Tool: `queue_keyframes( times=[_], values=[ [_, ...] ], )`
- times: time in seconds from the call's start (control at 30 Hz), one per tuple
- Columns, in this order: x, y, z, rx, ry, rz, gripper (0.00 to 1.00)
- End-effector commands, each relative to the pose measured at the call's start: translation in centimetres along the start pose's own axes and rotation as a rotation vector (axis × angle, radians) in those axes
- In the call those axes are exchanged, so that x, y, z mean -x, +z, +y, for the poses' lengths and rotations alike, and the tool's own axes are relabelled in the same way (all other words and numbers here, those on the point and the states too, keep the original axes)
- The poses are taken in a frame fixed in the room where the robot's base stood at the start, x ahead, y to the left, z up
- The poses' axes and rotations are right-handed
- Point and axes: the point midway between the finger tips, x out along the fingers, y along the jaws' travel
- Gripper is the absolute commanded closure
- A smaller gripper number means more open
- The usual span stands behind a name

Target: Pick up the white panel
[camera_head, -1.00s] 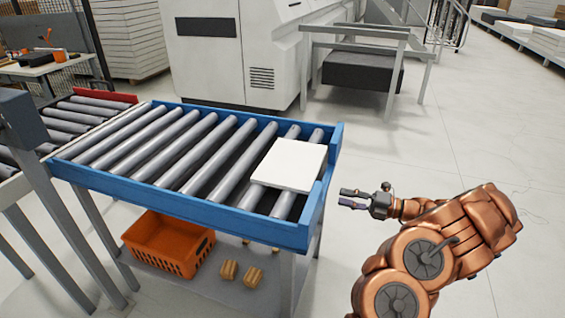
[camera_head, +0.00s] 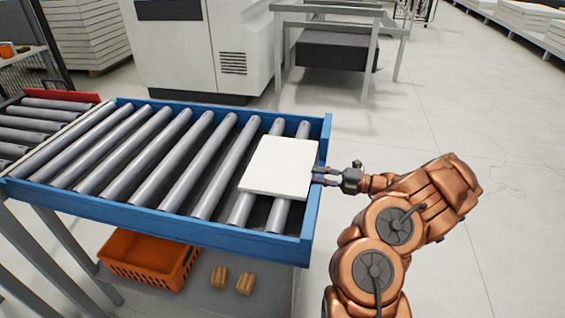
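The white panel (camera_head: 279,167) is a flat, square board lying on the rollers at the right end of the blue-framed conveyor (camera_head: 190,226). My gripper (camera_head: 319,177) reaches in from the right, at the panel's right edge and over the conveyor's blue end rail. Its two fingers look spread, with a small gap between them. The fingertips are close to the panel edge. I cannot tell whether they touch it or straddle it.
The conveyor's blue side rails stand around the rollers. A white machine (camera_head: 205,45) and a grey metal frame (camera_head: 372,50) stand behind. The floor at right is clear.

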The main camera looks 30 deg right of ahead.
Motion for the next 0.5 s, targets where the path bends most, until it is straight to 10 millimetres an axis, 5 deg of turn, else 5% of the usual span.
queue_keyframes(
  times=[0.27, 0.5],
  values=[
    [-3.8, 0.0, 0.4, 0.0, -0.001, 0.002, 0.72],
    [-4.2, 0.1, 0.2, 0.001, -0.001, -0.003, 0.72]
  ],
)
